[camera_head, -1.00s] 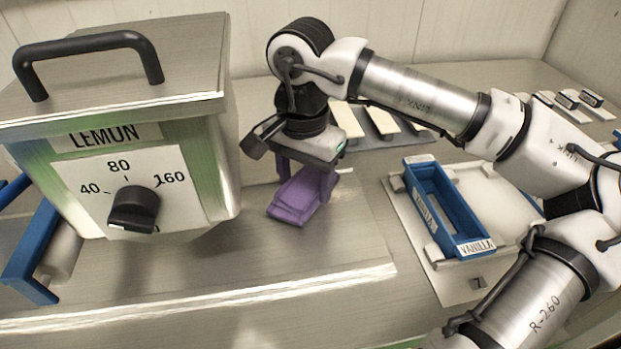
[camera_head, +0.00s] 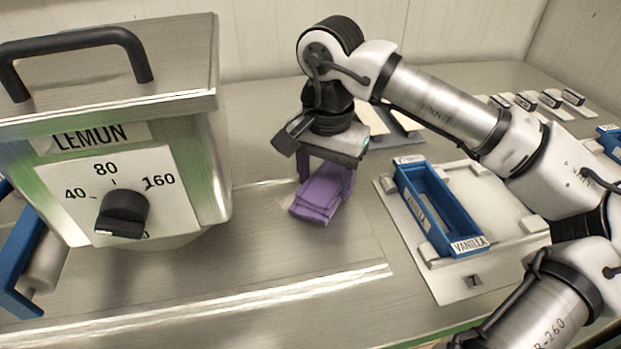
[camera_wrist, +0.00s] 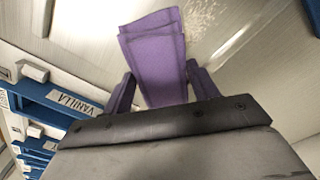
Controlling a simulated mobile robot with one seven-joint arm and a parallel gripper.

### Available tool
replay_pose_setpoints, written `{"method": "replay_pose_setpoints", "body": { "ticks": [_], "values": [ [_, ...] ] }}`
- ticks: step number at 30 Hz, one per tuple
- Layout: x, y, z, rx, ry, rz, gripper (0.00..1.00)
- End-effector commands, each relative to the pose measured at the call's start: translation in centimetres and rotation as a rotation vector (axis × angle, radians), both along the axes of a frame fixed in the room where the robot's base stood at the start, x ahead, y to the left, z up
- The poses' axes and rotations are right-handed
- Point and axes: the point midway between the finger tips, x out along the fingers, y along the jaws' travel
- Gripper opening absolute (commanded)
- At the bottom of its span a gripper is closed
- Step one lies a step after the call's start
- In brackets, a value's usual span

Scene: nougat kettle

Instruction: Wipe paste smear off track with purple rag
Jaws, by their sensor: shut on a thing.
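My gripper (camera_head: 325,178) has purple fingers and is shut on the folded purple rag (camera_head: 317,200), low over the metal track (camera_head: 250,240) to the right of the kettle. I cannot tell whether the rag touches the track. The rag (camera_wrist: 152,48) also shows between the fingers in the wrist view, its free end sticking out beyond them. A pale speckled paste smear (camera_wrist: 201,18) lies on the track just beyond the rag's right side in the wrist view.
The kettle (camera_head: 200,170), labelled LEMUN, with a black dial (camera_head: 122,211), stands close at left. A blue tray (camera_head: 437,215) labelled VANILLA sits on a pale board (camera_head: 500,235) at right. Small labelled blocks (camera_head: 550,98) stand at the back right. The track's front part is clear.

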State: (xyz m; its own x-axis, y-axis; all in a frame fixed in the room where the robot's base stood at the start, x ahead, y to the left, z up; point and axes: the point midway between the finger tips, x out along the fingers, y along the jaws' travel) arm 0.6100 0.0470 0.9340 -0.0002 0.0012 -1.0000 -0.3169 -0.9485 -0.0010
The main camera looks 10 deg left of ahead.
Motion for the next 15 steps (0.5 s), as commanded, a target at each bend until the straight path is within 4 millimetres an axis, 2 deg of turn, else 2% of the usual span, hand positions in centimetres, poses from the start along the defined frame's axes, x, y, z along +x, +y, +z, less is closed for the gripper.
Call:
{"method": "replay_pose_setpoints", "body": {
  "ticks": [15],
  "values": [
    [1.4, -3.4, -0.4, 0.0, 0.0, -0.003, 0.41]
  ]
}}
